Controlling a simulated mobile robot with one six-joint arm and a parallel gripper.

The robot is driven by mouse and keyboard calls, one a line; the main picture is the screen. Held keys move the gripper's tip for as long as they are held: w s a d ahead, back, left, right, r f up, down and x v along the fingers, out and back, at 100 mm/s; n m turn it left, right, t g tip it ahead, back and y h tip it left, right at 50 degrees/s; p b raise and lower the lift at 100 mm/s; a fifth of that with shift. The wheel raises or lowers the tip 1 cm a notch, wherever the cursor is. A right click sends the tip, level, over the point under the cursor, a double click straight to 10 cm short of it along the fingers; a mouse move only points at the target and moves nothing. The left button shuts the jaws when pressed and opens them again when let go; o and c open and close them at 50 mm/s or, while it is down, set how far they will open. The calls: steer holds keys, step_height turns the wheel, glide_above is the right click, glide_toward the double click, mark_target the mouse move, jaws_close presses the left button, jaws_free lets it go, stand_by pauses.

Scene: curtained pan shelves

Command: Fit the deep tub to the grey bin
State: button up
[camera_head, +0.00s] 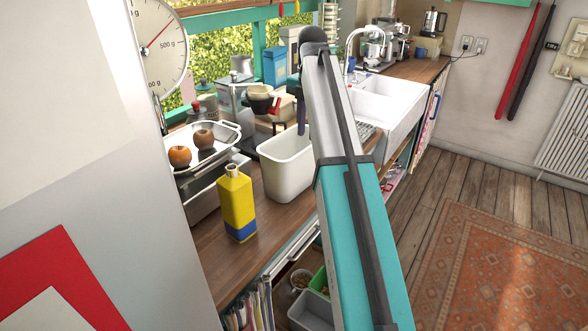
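A deep cream-white tub (284,173) stands upright on the wooden counter, open side up. My arm covers its right side. A grey bin (308,314) sits low under the counter at the bottom of the picture, partly cut off by the frame and partly behind my arm. My arm reaches up over the counter. A dark part that looks like my gripper (301,117) hangs down beside the arm, above or at the tub's far right rim. I cannot tell whether it touches the tub. Its fingers are mostly hidden, so open or shut does not show.
A yellow and blue bottle (237,204) stands left of the tub. A metal tray (222,148) holds two fruits behind it. A white sink (385,104) lies farther back. A green container (319,279) is beside the grey bin. The wooden floor at right is clear around a rug (500,262).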

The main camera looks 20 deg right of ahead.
steer(key=p, duration=0.2)
glide_above(306, 169)
steer(key=shift+s+f, duration=0.1)
steer(key=shift+f, duration=4.25)
steer(key=shift+f, duration=0.15)
steer(key=shift+f+p, duration=1.25)
steer(key=shift+f, duration=1.2)
steer(key=shift+c, duration=0.2)
jaws_close()
